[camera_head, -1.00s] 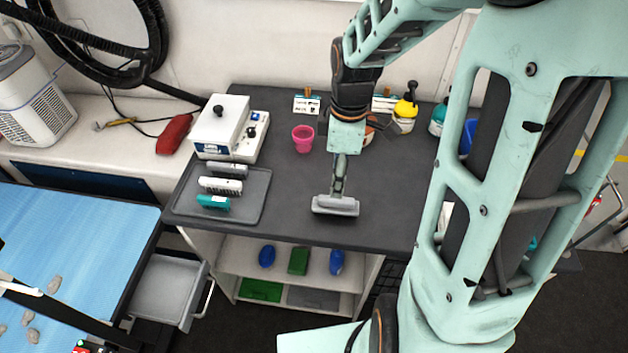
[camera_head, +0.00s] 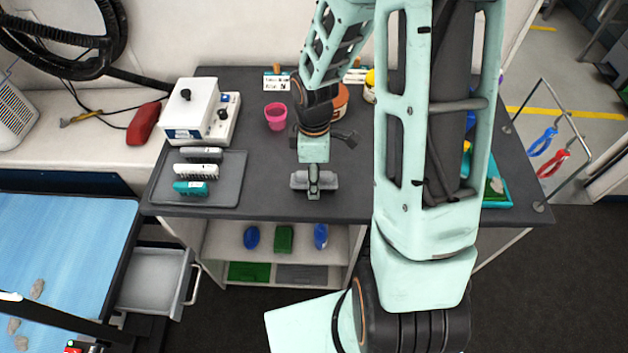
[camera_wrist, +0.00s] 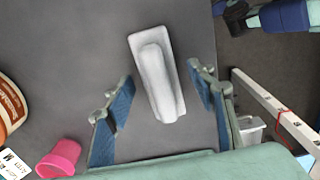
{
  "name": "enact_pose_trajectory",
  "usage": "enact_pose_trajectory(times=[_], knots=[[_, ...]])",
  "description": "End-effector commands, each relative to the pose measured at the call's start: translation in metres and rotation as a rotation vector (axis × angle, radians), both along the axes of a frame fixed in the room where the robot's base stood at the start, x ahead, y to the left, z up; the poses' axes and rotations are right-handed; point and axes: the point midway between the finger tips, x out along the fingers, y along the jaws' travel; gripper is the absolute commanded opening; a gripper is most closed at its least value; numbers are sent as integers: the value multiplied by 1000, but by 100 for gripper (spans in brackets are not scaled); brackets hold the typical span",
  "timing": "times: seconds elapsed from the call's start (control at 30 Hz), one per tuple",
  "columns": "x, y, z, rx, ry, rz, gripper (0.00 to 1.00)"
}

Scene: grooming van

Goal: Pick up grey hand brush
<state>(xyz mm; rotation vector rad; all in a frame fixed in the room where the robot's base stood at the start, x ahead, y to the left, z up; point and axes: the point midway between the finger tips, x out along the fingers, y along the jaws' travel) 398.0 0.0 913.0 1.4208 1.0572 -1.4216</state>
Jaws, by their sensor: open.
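The grey hand brush (camera_head: 299,180) lies on the dark countertop (camera_head: 260,190), near its front edge. My gripper (camera_head: 314,186) is above it in the head view and hides its middle. In the wrist view the brush (camera_wrist: 156,75) shows whole, a pale grey block with a long raised handle, slightly tilted in the picture. The open blue-padded fingers of my gripper (camera_wrist: 162,88) stand on either side of it, with a gap on both sides. Nothing is held.
A grey tray (camera_head: 228,190) with grey, white and teal brushes lies to the left. Behind are a white box device (camera_head: 195,108), a pink cup (camera_head: 276,116) and an orange-brown tub (camera_head: 341,101). Bare countertop surrounds the brush.

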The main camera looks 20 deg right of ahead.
Motion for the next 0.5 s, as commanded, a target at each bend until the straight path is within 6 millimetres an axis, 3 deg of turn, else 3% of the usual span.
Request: enact_pose_trajectory(times=[0.1, 0.37, 0.5], knots=[[-1, 0, -10, 0, 2, 3, 51], [0, 0, -12, 0, -1, 1, 51], [0, 0, -12, 0, -1, 1, 36]])
